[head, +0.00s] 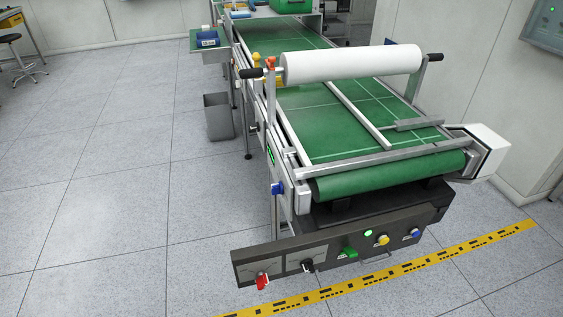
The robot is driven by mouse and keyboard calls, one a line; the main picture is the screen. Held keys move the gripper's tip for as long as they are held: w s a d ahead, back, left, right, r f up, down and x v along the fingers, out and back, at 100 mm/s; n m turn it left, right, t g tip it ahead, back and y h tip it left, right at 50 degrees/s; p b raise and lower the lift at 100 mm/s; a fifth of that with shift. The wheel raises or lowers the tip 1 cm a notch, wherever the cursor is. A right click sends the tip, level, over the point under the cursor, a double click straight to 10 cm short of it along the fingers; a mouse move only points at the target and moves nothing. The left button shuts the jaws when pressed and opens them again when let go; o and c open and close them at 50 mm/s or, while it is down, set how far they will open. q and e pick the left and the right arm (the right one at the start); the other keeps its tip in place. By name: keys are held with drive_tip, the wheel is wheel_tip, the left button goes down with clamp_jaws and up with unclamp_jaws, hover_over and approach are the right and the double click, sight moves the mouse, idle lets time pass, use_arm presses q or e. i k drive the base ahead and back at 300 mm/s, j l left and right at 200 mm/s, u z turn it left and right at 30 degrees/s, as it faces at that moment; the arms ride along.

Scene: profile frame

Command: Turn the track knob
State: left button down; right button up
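A dark control panel (330,258) runs along the front end of a green conveyor. It carries a red knob (262,281), a black knob (308,266), a green knob (348,253), a yellow button or knob (383,240) and a blue knob (416,234). Another blue knob (277,188) sits on the conveyor's left side near the front. An orange-red part (270,62) tops the post left of the white roll. The labels are too small to read, so I cannot tell which is the track knob. Neither of my grippers shows.
The conveyor (340,128) has a white roll (350,64) held above it. A white box (482,149) juts out at its front right corner. A grey bin (218,116) stands to its left. A yellow-black strip (400,267) crosses the floor.

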sight(277, 188)
drive_tip(key=i+j+z, duration=0.15)
drive_tip(key=z, duration=0.35)
drive_tip(key=j+z, duration=0.95)
drive_tip(key=j, duration=1.8)
drive_tip(key=i, duration=0.05)
